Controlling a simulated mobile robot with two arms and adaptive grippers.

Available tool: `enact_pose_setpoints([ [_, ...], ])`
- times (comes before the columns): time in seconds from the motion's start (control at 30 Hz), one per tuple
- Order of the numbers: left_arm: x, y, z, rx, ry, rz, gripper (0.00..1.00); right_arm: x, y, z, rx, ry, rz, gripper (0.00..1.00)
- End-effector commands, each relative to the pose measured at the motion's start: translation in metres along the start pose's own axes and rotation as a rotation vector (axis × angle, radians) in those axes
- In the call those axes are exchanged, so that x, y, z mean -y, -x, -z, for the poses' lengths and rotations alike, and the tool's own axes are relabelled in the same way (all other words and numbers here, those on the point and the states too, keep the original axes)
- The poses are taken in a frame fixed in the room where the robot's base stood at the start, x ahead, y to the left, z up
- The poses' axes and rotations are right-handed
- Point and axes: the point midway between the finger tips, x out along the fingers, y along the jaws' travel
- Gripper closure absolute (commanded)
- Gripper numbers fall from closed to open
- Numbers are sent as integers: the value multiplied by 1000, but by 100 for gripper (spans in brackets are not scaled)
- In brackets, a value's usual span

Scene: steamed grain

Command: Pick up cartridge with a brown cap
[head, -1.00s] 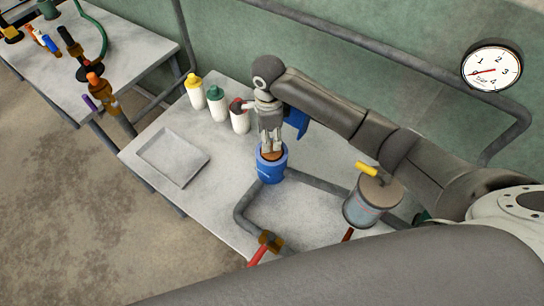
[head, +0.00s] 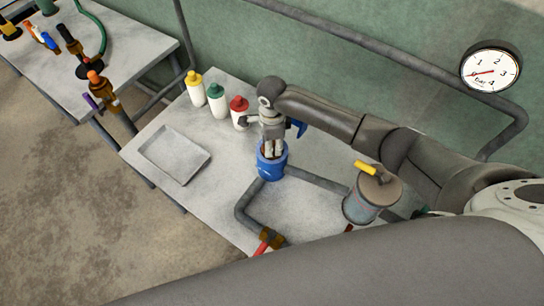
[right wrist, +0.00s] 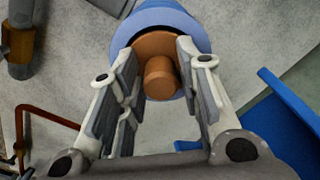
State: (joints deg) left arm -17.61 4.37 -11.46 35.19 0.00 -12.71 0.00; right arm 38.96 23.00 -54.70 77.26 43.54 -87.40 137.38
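The brown cap (right wrist: 160,78) shows as a disc with a raised round knob in the right wrist view. It sits in the mouth of a blue round holder (head: 270,171); whatever body is below the cap is hidden inside. My right gripper (head: 270,152) points down over the holder. In the right wrist view its two fingers (right wrist: 156,55) are apart, one on each side of the knob, with the tips at the cap. I see no clear grip on it. My left gripper is not in view.
White bottles with yellow (head: 195,90), green (head: 217,100) and red (head: 239,112) caps stand behind and left of the holder. A shallow grey tray (head: 146,160) lies at left. A lidded vessel with a yellow handle (head: 372,195) stands right.

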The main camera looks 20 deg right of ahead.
Motion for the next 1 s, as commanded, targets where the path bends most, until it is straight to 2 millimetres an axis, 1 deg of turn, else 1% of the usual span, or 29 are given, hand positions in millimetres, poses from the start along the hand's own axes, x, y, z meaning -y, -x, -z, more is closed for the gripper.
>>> enact_pose_setpoints([
  [0.03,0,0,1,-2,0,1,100,0,0,0,0,0,0,79],
  [0.2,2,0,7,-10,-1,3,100,0,0,0,0,0,0,100],
  [0.4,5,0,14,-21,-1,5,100,0,0,0,0,0,0,100],
  [0.73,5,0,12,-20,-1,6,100,1,3,0,1,0,2,100],
  [0.87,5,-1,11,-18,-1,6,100,1,11,-1,3,1,3,100],
  [1.0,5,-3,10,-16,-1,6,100,2,29,-1,3,1,4,100],
])
